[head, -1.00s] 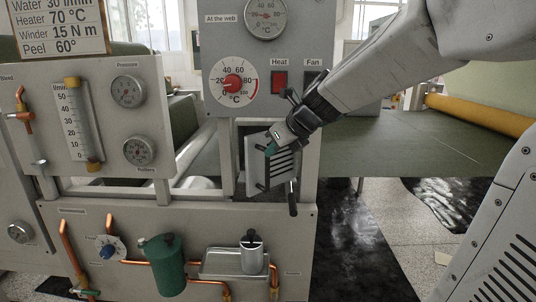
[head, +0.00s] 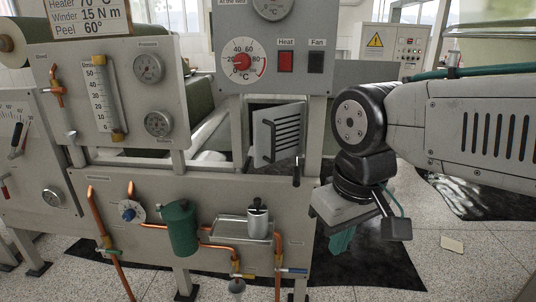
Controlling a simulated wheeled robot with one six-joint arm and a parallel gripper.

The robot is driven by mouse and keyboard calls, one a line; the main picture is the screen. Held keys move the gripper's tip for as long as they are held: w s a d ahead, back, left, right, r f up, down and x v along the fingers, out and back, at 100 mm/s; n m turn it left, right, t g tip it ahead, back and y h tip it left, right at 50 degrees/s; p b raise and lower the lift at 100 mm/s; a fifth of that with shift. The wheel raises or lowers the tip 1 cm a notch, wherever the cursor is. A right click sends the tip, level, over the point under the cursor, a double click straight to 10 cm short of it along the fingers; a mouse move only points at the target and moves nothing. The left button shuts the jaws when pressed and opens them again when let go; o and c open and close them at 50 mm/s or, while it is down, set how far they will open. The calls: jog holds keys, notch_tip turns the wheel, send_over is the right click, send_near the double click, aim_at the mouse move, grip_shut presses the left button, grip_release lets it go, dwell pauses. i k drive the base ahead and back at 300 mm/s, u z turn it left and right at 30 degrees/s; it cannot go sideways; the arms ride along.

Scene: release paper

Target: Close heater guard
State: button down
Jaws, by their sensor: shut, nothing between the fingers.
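The heater guard (head: 268,138) is a pale metal panel with dark slots, set in the frame below the Heat and Fan switches. It sits at an angle to its frame, with a dark gap showing along its top, so it looks ajar. A black handle (head: 297,173) hangs at its lower right. My gripper (head: 342,240) is to the right of the guard and lower than it, apart from it, pointing downward. Its teal fingertips look shut, with nothing held; the wrist partly hides them.
The Heat switch (head: 286,62) and the temperature dial (head: 241,63) are above the guard. A green canister (head: 181,228), a small metal pot (head: 257,218) and copper pipes are on the lower panel.

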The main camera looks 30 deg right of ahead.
aim_at(278, 132)
jog(key=z, duration=0.05)
jog(key=k, duration=0.2)
jog(key=u, duration=0.9)
jog(key=i, duration=0.6)
jog(key=z, duration=0.75)
